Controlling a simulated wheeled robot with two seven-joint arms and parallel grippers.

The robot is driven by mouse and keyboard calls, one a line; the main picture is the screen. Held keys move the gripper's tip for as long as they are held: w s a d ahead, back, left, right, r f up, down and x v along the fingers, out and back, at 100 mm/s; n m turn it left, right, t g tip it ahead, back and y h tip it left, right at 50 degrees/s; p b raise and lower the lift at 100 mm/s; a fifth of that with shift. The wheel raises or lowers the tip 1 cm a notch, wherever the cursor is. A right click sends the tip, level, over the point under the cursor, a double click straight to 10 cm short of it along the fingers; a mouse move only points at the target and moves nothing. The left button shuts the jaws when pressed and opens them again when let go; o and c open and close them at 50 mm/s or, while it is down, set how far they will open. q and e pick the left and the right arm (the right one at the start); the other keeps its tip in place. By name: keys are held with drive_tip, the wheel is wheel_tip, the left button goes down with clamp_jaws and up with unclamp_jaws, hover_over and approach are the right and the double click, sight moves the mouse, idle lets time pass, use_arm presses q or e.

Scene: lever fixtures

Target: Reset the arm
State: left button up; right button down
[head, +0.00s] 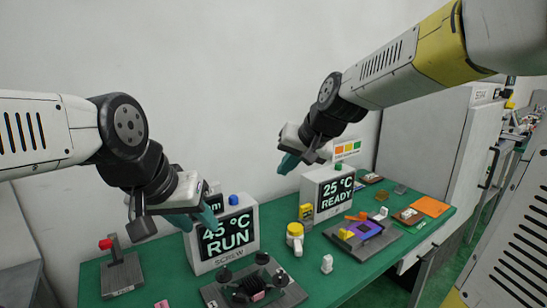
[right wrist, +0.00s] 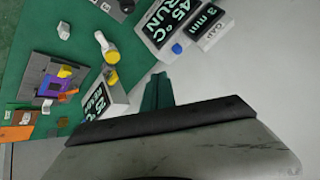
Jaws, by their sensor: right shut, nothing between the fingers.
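A lever fixture with a red knob (head: 105,244) stands at the left end of the green table. Its dark lever rises from a grey base (head: 122,280) and looks near upright. My left gripper (head: 193,222), with teal fingers, hangs in front of the display box reading 45 °C RUN (head: 228,238), right of the lever and apart from it. Its finger gap is unclear. My right gripper (head: 290,163) is raised above the back of the table, left of the box reading 25 °C READY (head: 335,192). It is shut and empty; its teal fingers (right wrist: 156,92) show together in the right wrist view.
A dark fixture with black knobs (head: 232,295) sits at the front. A yellow-and-white cup (head: 295,236), a small white piece (head: 327,264) and a grey tray (head: 385,248) with a purple block lie to its right. An orange sheet (head: 430,207) lies at the right end.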

drive_tip(key=s+d+f+h, duration=0.1)
drive_tip(key=s+d, duration=0.4)
drive_tip(key=s, duration=0.4)
drive_tip(key=s+d+f+h, duration=0.1)
drive_tip(key=s+d, duration=0.5)
drive_tip(key=s, duration=0.4)
drive_tip(key=shift+d+f+h, duration=0.3)
drive_tip(key=shift+f, duration=0.1)
idle(5.0)
